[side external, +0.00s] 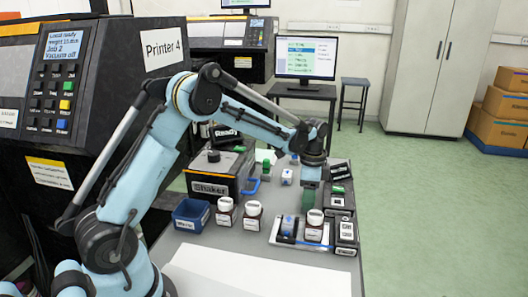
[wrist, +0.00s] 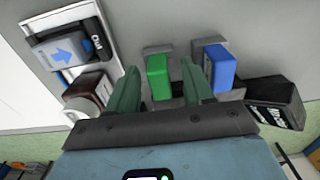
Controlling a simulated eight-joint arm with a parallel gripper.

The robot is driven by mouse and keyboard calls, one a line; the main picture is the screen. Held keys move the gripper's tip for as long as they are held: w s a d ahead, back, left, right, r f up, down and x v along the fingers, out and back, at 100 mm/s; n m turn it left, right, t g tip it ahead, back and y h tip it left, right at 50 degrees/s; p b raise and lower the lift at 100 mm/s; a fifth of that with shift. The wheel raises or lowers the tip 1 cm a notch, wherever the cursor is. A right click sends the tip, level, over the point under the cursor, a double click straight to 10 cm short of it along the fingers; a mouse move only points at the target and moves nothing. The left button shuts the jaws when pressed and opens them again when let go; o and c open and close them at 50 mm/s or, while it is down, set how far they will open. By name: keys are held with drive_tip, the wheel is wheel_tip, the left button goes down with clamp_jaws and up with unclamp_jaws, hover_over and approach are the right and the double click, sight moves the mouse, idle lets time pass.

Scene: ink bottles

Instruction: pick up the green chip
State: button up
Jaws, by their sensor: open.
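The green chip (wrist: 159,78) stands in a grey holder in the wrist view, between and a little beyond my fingertips. My gripper (wrist: 160,68) is open, with one green finger on each side of the chip and a gap showing on both sides. In the side external view my gripper (side external: 308,200) is low over the table, beside the tray. I cannot tell the exact height of the fingers over the holder.
A blue chip (wrist: 221,68) stands in a holder close to the right finger. A black box (wrist: 275,99) lies further right. A tray (side external: 281,238) holds a blue item and a white-capped bottle (side external: 315,226). More bottles (side external: 226,211) and a blue bin (side external: 191,214) stand left.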

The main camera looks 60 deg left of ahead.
clamp_jaws()
drive_tip(key=shift+r, duration=0.15)
wheel_tip(320, 180, up, 4)
drive_tip(key=shift+d+r, duration=0.1)
drive_tip(key=shift+r, duration=0.05)
drive_tip(key=s+d+r, duration=0.4)
drive_tip(key=d+r, duration=0.5)
drive_tip(key=d, duration=0.1)
drive_tip(key=shift+d+r, duration=0.25)
drive_tip(key=shift+d, duration=0.05)
drive_tip(key=shift+s, duration=0.1)
idle(0.4)
